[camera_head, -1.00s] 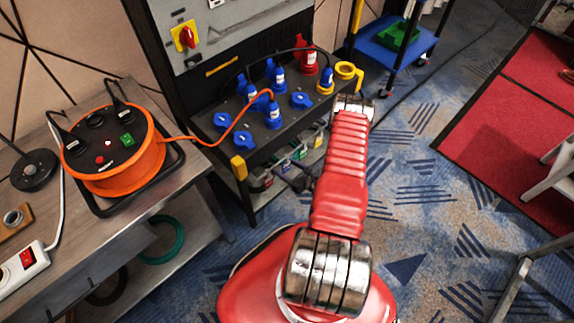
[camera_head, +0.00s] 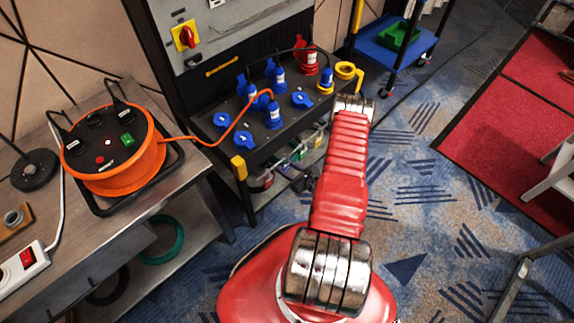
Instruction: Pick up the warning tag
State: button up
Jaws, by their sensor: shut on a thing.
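The black socket panel (camera_head: 240,165) with blue and red plugs stands above the shelf. An orange cable reel (camera_head: 125,160) sits on the left bench (camera_head: 150,205), its cable running to the panel. A blue trolley (camera_head: 378,58) stands behind.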

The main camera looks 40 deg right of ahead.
jog(key=shift+r, duration=0.15)
jog(key=shift+r, duration=0.6)
jog(key=s, duration=1.8)
jog(key=shift+d, duration=0.25)
dwell(0.8)
